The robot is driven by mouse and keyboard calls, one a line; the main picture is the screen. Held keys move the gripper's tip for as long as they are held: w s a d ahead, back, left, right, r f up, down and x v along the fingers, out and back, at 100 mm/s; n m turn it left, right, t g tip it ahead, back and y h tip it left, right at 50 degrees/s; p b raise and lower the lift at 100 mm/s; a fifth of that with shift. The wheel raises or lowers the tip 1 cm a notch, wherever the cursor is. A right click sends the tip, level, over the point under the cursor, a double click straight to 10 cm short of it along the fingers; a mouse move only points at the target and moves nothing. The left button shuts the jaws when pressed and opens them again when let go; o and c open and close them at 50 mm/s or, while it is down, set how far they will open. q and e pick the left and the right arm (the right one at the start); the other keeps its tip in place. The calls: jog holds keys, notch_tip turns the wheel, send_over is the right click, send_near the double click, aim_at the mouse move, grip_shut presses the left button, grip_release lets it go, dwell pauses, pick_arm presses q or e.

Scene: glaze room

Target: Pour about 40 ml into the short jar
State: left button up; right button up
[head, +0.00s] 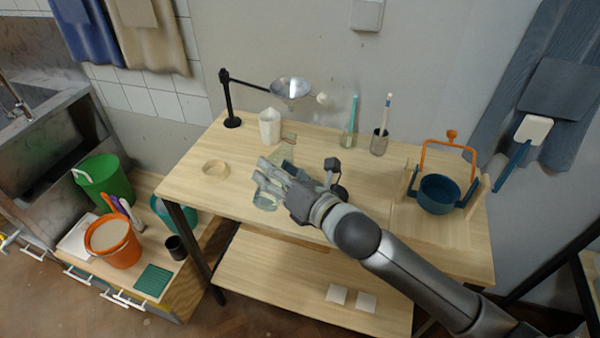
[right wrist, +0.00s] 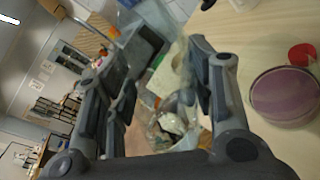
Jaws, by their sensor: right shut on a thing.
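My right gripper (head: 266,182) reaches in over the middle of the wooden table and is shut on a clear glass vessel (head: 265,202). In the right wrist view, clear glass (right wrist: 172,128) shows between the two fingers (right wrist: 160,95). Its level and any liquid in it are hard to make out. Another clear, greenish glass shape (head: 287,153) shows just behind the fingers, partly hidden by them. I cannot tell which glass is the short jar. A white pitcher-like vessel (head: 270,127) stands behind the gripper. My left gripper is not in view.
A wooden ring (head: 215,168) lies at left. Two glasses with tools (head: 349,138) (head: 379,144) stand at the back. A blue pot (head: 438,194) sits at right. The table's front left is clear.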

jog(key=shift+s+f+n+b, duration=0.2)
jog(key=shift+f+n+b, duration=0.45)
jog(key=shift+f, duration=0.4)
jog(key=shift+r+n+t, duration=0.25)
jog(key=shift+n+t, duration=0.05)
jog(key=shift+n, duration=0.05)
jog(key=shift+w+f+n+t, duration=0.1)
jog(key=shift+n+t, duration=0.2)
jog(key=shift+n, duration=0.8)
jog(key=shift+r+n, duration=0.6)
jog(key=shift+n, duration=0.5)
jog(key=shift+t, duration=0.3)
